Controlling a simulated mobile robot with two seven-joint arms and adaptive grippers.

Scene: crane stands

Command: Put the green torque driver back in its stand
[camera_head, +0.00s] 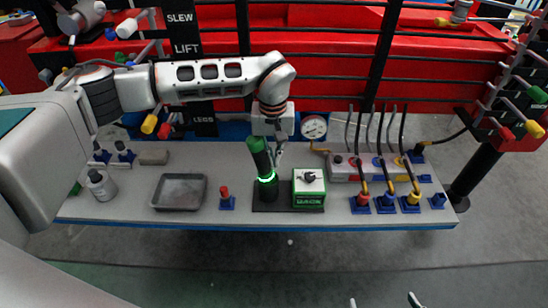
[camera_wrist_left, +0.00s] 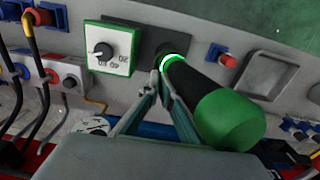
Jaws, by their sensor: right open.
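The green torque driver (camera_head: 259,155) has a green top and a black body, with a glowing green ring near its lower end. It stands nearly upright, leaning slightly left, with its lower end at the black stand (camera_head: 265,193). My left gripper (camera_head: 278,152) is right beside the driver. In the left wrist view its fingertips (camera_wrist_left: 160,82) are close together along the driver's left edge; I cannot tell whether they touch it. My right gripper (camera_head: 383,300) is open at the bottom edge, apart from the bench.
A green-and-white box with a black dial (camera_head: 309,188) adjoins the stand on the right. A red-topped plug (camera_head: 226,198) and a grey tray (camera_head: 179,191) lie left. Hoses with coloured connectors (camera_head: 386,198) stand at the right. A gauge (camera_head: 314,127) is behind.

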